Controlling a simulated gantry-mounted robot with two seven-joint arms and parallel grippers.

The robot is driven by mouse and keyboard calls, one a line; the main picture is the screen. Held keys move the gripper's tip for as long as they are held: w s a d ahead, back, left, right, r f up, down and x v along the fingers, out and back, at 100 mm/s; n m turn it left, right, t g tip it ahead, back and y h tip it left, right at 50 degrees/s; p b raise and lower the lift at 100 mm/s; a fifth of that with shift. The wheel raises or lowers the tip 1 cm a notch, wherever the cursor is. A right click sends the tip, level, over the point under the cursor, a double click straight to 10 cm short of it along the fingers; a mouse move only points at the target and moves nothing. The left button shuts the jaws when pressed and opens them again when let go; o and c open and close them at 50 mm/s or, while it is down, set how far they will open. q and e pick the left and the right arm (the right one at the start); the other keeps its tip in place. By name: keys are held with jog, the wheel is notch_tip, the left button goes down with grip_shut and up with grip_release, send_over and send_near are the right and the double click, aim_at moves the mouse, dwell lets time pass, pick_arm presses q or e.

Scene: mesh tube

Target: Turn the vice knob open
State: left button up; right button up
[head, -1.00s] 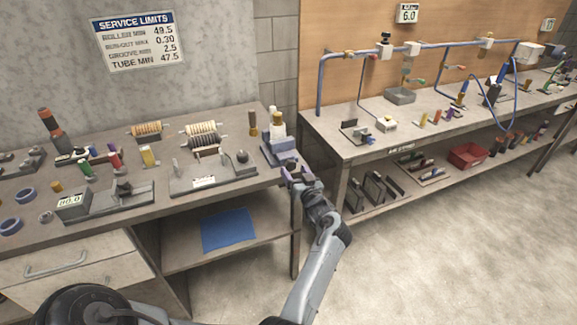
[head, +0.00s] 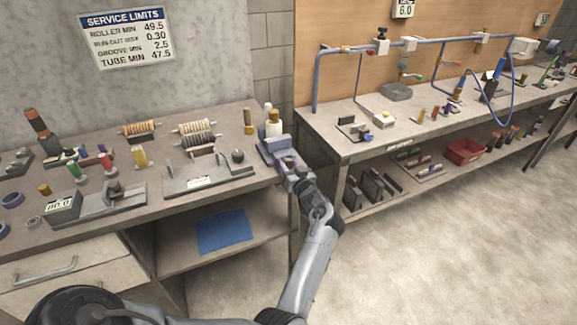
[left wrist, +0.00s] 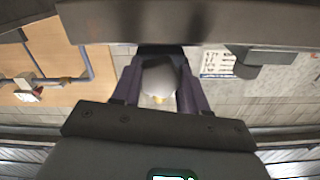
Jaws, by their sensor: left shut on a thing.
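The blue-grey vice (head: 267,145) stands at the right end of the left bench in the head view. A pale upright piece with a brass-coloured top rises behind or on it; I cannot tell which. My left gripper (head: 287,165) is at the vice's front, by the bench's right edge, and is shut on the vice knob. In the left wrist view a rounded pale grey thing, which seems to be the knob (left wrist: 160,80), sits between the purple-tinted fingers of the gripper (left wrist: 158,92). The fingers hide most of the knob in the head view. My right gripper is out of view.
A flat fixture with a dark knob (head: 210,175) lies left of the vice. Wound rollers (head: 195,138) and a brass-topped post (head: 248,120) stand behind. A second bench (head: 345,148) with blue piping is to the right, across a gap.

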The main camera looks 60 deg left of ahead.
pick_arm(q)
jog(key=shift+n, duration=0.3)
jog(key=n, duration=0.3)
jog(key=shift+n+b, duration=0.3)
jog(key=shift+b, duration=0.1)
jog(key=n+b, duration=0.1)
jog(key=n, duration=0.2)
jog(key=shift+n, duration=0.3)
jog(key=n+b, duration=0.1)
jog(key=n, duration=0.2)
jog(key=shift+n+b, duration=0.3)
jog(key=shift+b, duration=0.1)
jog(key=n+b, duration=0.2)
jog(key=n, duration=0.1)
jog(key=shift+f+n, duration=0.1)
jog(key=shift+n, duration=0.2)
jog(key=n+b, duration=0.2)
jog(key=n, duration=0.1)
jog(key=shift+n+b, duration=0.3)
jog(key=shift+b, duration=0.1)
jog(key=n+b, duration=0.3)
jog(key=shift+s+f+n, duration=0.1)
jog(key=shift+n, duration=0.2)
jog(key=n+b, duration=0.5)
jog(key=shift+n, duration=0.3)
jog(key=shift+n+b, duration=0.55)
jog(key=shift+n, duration=0.15)
